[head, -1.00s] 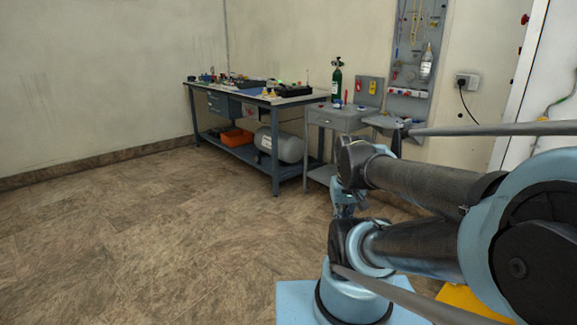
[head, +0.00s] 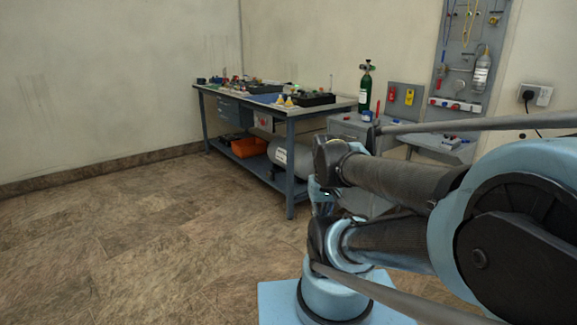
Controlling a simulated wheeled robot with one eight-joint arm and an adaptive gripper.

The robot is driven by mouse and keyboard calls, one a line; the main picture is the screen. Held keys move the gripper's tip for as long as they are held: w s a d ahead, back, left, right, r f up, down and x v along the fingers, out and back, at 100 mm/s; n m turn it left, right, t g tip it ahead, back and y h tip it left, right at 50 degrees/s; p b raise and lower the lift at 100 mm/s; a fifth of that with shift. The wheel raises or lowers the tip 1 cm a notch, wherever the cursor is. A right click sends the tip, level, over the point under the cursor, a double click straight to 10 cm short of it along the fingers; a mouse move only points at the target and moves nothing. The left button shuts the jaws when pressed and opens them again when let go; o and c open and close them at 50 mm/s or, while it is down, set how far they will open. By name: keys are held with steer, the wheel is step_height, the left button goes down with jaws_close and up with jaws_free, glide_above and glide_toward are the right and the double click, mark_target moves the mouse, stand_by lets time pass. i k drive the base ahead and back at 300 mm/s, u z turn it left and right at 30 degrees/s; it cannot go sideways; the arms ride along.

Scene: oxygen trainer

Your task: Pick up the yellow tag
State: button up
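A small yellow tag-like piece (head: 409,97) hangs on a grey upright panel (head: 398,112) at the back right, to the right of a red piece (head: 391,94). It is too small to tell for sure that it is the yellow tag. My folded arm fills the lower right of the head view, well in front of the panel and apart from it. I cannot make out gripper fingers anywhere, so what the gripper holds is hidden.
A workbench (head: 292,112) with small parts on top stands at the back. An orange bin (head: 250,147) and a grey tank (head: 293,156) are on its lower shelf. A green cylinder (head: 365,92) stands beside the panel. The floor (head: 120,235) at left is clear.

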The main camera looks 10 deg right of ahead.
mark_target(409, 96)
steer(key=z, duration=0.1)
steer(key=i, duration=1.25)
steer(key=z, duration=0.75)
steer(key=i, duration=1.15)
steer(key=z, duration=0.8)
steer(key=i, duration=0.45)
steer(key=z, duration=0.3)
